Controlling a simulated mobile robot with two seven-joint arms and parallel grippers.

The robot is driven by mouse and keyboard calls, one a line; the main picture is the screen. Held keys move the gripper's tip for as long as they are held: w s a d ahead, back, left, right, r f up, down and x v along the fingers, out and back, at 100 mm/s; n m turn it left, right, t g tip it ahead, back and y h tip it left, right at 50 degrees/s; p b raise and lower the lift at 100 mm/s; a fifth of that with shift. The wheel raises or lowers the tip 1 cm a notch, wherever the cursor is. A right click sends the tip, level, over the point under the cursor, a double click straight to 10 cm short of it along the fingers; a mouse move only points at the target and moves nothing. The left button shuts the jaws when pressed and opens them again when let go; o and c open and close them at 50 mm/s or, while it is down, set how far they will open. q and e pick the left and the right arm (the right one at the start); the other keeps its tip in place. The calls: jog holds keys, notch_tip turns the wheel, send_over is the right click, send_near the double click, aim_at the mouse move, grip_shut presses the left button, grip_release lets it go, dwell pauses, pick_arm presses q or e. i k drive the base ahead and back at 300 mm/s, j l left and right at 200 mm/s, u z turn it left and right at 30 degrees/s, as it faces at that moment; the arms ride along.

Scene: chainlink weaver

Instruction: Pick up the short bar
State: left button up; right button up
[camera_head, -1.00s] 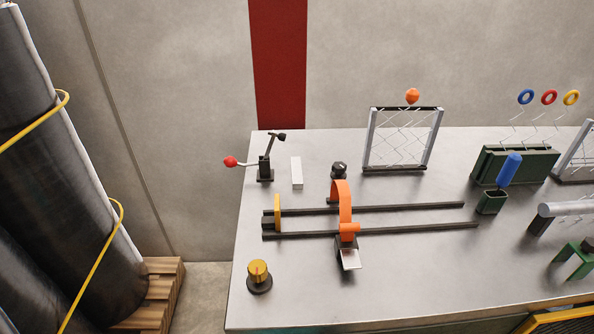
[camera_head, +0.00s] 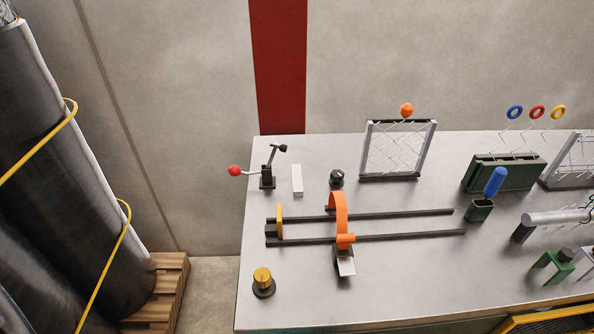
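A short pale bar (camera_head: 297,180) lies on the grey metal table (camera_head: 390,295), near its back left part. It is the only small loose-looking bar in view, and it lies apart from the things around it. Neither of my grippers is in view.
Left of the bar stands a black lever clamp (camera_head: 267,177) with a red knob; right is a black knob (camera_head: 337,178). In front are two dark rails (camera_head: 390,212) with an orange arch (camera_head: 338,220). A mesh frame (camera_head: 362,150) stands behind. The front middle of the table is clear.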

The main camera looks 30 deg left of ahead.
aim_at(298, 189)
jog(key=j+z, duration=0.35)
jog(key=j, duration=0.25)
jog(key=j+z, duration=0.3)
jog(key=j, duration=0.25)
jog(key=k+j+z, duration=0.15)
jog(key=j+z, duration=0.2)
jog(key=j, duration=0.2)
